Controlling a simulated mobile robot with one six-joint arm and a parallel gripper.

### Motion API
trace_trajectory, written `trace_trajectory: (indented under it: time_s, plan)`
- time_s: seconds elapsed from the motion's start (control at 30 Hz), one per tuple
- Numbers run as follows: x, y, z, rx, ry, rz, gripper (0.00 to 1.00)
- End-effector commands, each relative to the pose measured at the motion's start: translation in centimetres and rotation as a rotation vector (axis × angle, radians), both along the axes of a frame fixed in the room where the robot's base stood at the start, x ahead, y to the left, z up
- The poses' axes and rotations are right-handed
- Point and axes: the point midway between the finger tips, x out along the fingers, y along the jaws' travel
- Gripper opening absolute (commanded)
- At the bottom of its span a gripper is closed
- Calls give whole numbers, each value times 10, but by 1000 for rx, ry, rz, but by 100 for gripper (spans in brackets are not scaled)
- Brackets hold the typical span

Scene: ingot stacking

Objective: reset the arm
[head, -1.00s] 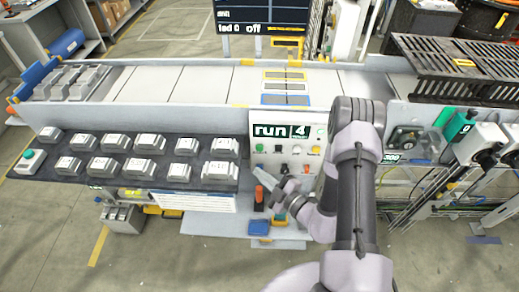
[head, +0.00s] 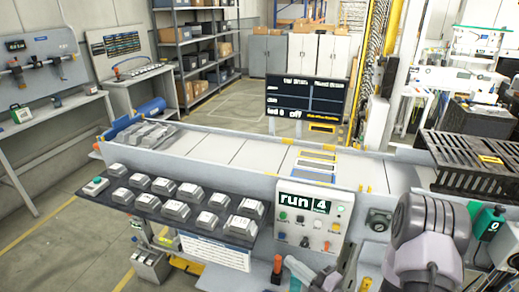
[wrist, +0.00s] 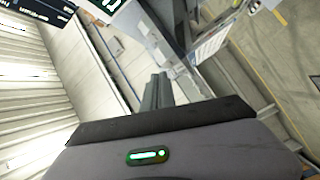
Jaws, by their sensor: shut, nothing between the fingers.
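My arm (head: 425,240) stands at the lower right in the head view, in front of the conveyor. In the wrist view my gripper (wrist: 157,92) is shut, its grey fingers together with nothing between them. The head view does not show its fingertips clearly. The grey ingots (head: 188,190) sit in two rows on the dark rack (head: 150,205) at the left front. More ingots (head: 150,134) lie together at the conveyor's far left end.
The conveyor (head: 225,148) runs across the middle. A control panel (head: 310,215) reading "run 4" is at its front, left of my arm. A black slotted grate (head: 465,160) lies at the right. A dark display (head: 305,97) stands behind.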

Motion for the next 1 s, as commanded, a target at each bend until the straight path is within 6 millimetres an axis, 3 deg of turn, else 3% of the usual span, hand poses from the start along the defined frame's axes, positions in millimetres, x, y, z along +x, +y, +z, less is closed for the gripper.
trace_trajectory:
  time_s: [0.13,0.23,0.37,0.4,0.5,0.63,0.67,0.8,0.9,1.0]
  plan:
    - [-16,39,54,-186,-215,217,0]
    - [-41,68,91,-354,-417,402,0]
    - [-97,101,133,-644,-790,701,0]
    - [-119,107,143,-756,-940,812,0]
    - [-177,106,157,-1084,-1404,1129,0]
    - [-220,66,165,-1514,-2034,1547,0]
    - [-223,55,169,1596,2151,-1630,0]
    - [-223,14,195,1267,1705,-1326,0]
    - [-221,-1,209,1149,1536,-1230,0]
    - [-220,-5,214,1116,1486,-1206,0]
